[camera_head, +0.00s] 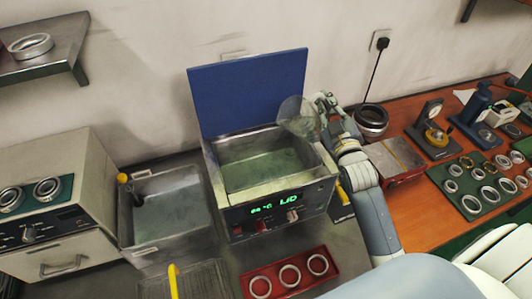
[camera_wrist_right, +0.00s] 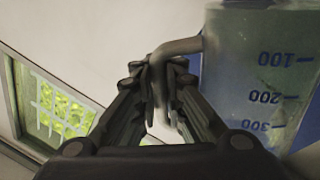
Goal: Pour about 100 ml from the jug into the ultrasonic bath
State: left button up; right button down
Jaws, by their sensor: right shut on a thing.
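The clear jug (camera_head: 297,117) is above the right rear part of the ultrasonic bath (camera_head: 225,185) and looks tilted in the head view. In the right wrist view the jug (camera_wrist_right: 255,75) carries blue marks for 100, 200 and 300. How much liquid it holds is unclear. My right gripper (camera_head: 322,112) is shut on the jug's handle, also seen in the right wrist view (camera_wrist_right: 162,88). The bath's blue lid (camera_head: 250,90) stands open at the back. Greenish liquid (camera_head: 262,168) lies in its tank, and its display glows green with "LID". My left gripper is out of view.
A grey tank (camera_head: 165,244) with a yellow-topped tool stands left of the bath. A red tray (camera_head: 246,274) with three rings lies in front. The wall is close behind.

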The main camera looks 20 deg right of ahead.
jog(key=d+f+m+p, duration=0.1)
jog(key=m, duration=0.1)
jog(key=d+m+g+p, duration=0.1)
jog(key=m+p, duration=0.1)
jog(key=m, duration=0.1)
jog(key=d+f+m+p, duration=0.1)
jog(key=d+m+p, duration=0.1)
jog(key=shift+f+m+g, duration=0.3)
jog(key=shift+m, duration=0.1)
jog(key=shift+a, duration=0.1)
